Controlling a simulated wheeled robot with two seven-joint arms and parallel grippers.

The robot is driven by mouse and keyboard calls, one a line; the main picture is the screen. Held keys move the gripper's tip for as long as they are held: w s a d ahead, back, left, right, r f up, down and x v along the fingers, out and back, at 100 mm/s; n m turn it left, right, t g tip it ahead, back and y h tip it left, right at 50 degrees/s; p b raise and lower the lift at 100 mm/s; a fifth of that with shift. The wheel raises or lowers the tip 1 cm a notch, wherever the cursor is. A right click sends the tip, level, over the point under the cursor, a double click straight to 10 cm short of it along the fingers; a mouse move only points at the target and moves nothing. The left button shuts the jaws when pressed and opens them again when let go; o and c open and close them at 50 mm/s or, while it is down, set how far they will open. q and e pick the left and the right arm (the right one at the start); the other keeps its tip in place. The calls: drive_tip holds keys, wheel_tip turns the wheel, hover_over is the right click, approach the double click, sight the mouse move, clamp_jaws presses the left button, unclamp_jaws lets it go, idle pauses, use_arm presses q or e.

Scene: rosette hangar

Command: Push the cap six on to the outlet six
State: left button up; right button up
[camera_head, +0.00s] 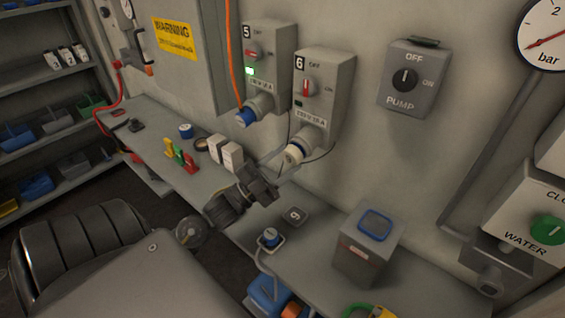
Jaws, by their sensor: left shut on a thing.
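Outlet six (322,92) is a grey wall box marked 6, with a red switch and a socket neck at its lower end. A pale round piece, which looks like cap six (293,153), is at the mouth of that neck. My left gripper (276,171) reaches up to it from the lower left and is shut, its fingertips close by the pale piece. The grip itself is small and partly hidden. I cannot tell whether the cap is seated or only held against the mouth. My right gripper does not show.
Outlet five (270,62) has a blue end and a lit green lamp, left of outlet six. The bench holds a plate marked 6 (294,215), a blue-topped plug (270,238) and a grey bin (366,248). White boxes (226,152) stand left of my gripper. The pump switch (406,80) is right.

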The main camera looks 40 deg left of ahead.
use_arm(q)
drive_tip(key=shift+w, duration=0.45)
drive_tip(key=o, duration=1)
drive_tip(key=b+v, duration=0.4)
drive_tip(key=v, duration=0.6)
drive_tip(key=shift+s+a+f, duration=0.1)
drive_tip(key=shift+s+f, duration=0.05)
drive_tip(key=shift+s, duration=0.15)
